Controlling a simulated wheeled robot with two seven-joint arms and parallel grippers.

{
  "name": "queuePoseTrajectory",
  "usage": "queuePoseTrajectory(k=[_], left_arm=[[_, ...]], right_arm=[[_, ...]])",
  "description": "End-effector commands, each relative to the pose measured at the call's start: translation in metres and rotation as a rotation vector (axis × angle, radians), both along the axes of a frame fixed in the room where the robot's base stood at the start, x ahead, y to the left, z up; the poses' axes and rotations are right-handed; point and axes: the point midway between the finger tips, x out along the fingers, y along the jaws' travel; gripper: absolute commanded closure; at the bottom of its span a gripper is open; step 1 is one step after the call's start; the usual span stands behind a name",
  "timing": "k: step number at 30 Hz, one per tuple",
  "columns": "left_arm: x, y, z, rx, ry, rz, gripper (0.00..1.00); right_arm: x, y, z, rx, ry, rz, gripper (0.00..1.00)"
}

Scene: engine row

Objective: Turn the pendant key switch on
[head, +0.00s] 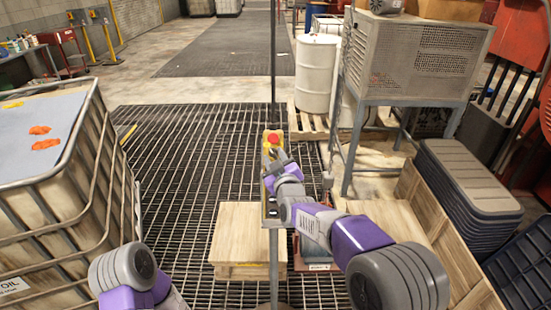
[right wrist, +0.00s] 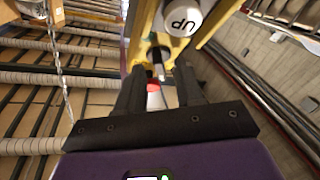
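The pendant (head: 270,185) hangs upright in the middle of the head view, with a yellow top and a red button (head: 273,139). My right gripper (head: 270,172) is at the pendant's face and hides part of it. In the right wrist view, my right gripper (right wrist: 161,72) has its two dark fingers apart. A small metal piece, seemingly the key (right wrist: 158,70), shows between the fingertips, with no clear contact. A white round button marked UP (right wrist: 182,17) is close by on the yellow pendant body. The switch's position cannot be read. My left gripper is out of view.
A wooden crate (head: 232,235) stands on the grating below the pendant. A caged tank (head: 60,190) is at left. A perforated metal cabinet (head: 415,60) on legs and stacked dark lids (head: 468,180) stand at right. A chain (right wrist: 58,70) hangs beside the gripper.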

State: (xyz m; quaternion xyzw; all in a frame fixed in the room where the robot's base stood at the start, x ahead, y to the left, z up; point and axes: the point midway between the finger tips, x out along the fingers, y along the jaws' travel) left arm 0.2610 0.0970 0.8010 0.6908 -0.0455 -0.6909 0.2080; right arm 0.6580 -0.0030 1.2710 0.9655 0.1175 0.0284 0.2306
Motion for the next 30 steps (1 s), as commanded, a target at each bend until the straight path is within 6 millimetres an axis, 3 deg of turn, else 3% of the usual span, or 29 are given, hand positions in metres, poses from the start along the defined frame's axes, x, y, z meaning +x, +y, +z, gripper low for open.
queuePoseTrajectory(k=[6,14,30], left_arm=[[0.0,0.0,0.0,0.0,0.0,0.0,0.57],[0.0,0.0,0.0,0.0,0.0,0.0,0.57],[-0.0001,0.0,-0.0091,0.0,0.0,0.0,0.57]], right_arm=[[0.0004,0.0001,-0.0006,0.0,0.001,0.0,0.64],[0.0002,0.0,-0.0005,0.0,0.001,0.0,1.0],[-0.0001,0.0017,-0.003,0.086,0.0,-0.04,1.0]])
